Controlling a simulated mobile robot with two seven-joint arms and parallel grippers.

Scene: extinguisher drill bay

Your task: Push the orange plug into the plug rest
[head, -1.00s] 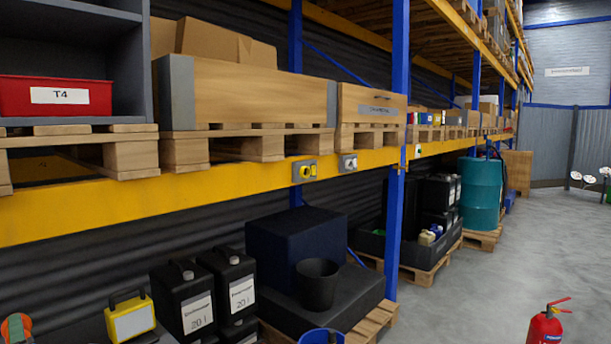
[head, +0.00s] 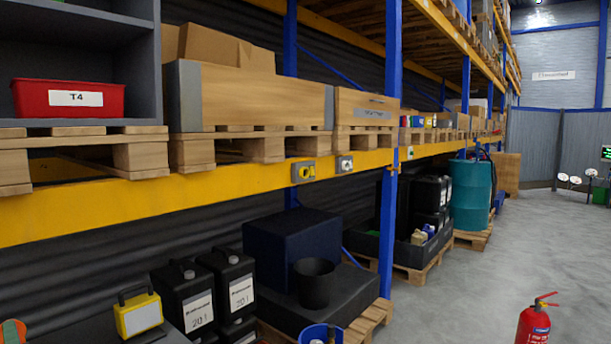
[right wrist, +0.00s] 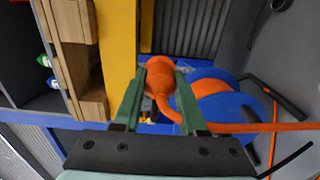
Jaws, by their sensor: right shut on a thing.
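The orange plug (right wrist: 159,80) is between the green fingers of my right gripper (right wrist: 160,72) in the right wrist view. The gripper is shut on it, and an orange cable (right wrist: 250,128) runs from it to the right. I cannot tell which is the plug rest. Neither gripper shows in the head view, and my left gripper is in no frame.
A blue reel (right wrist: 228,108) with orange cable is beside the right gripper in the wrist view. Under the yellow beam (head: 230,190) stand black canisters (head: 187,295), a yellow lamp (head: 138,314) and a black bucket (head: 314,282). A red extinguisher (head: 533,325) stands at front right; the aisle floor is clear.

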